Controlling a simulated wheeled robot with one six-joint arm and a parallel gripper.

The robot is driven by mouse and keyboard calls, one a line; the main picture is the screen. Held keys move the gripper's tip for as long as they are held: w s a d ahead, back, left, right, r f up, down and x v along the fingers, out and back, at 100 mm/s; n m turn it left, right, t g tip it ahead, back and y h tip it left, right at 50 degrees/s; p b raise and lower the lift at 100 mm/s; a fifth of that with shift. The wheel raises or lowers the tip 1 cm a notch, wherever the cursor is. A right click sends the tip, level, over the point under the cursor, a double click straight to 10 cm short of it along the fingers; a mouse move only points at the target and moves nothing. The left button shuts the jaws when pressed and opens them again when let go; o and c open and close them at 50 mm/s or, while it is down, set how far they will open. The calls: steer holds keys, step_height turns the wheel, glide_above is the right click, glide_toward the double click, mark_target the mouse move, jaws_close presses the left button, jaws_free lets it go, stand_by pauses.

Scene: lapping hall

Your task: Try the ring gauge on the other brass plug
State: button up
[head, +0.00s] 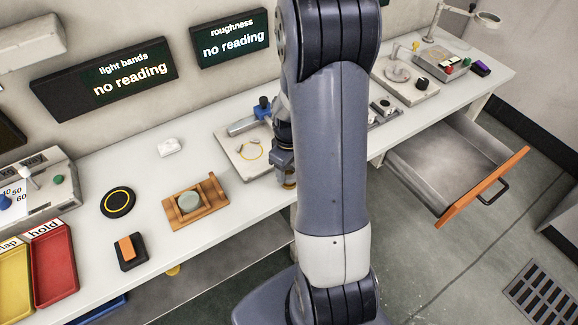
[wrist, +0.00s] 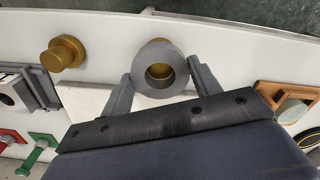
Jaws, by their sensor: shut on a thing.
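In the wrist view, my gripper (wrist: 160,82) is shut on the grey ring gauge (wrist: 140,68), one finger at each side of it. The second brass plug (wrist: 65,52), with a wide round flange and a narrower end, is to the left, apart from the ring. In the head view my arm hides the ring and most of the gripper.
In the head view, a wooden holder (head: 215,190) bears a pale green disc (head: 189,201). A black disc with a yellow ring (head: 118,202) and an orange block (head: 126,248) on a black pad are to its left. An open drawer (head: 440,170) juts out at right.

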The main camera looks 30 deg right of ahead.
steer(key=o, duration=1.2)
step_height(320, 180, up, 11)
steer(key=shift+f, duration=0.1)
step_height(320, 180, down, 11)
steer(key=shift+r, duration=0.1)
steer(key=shift+r+p, duration=0.15)
steer(key=shift+p, duration=0.15)
stand_by(0.5)
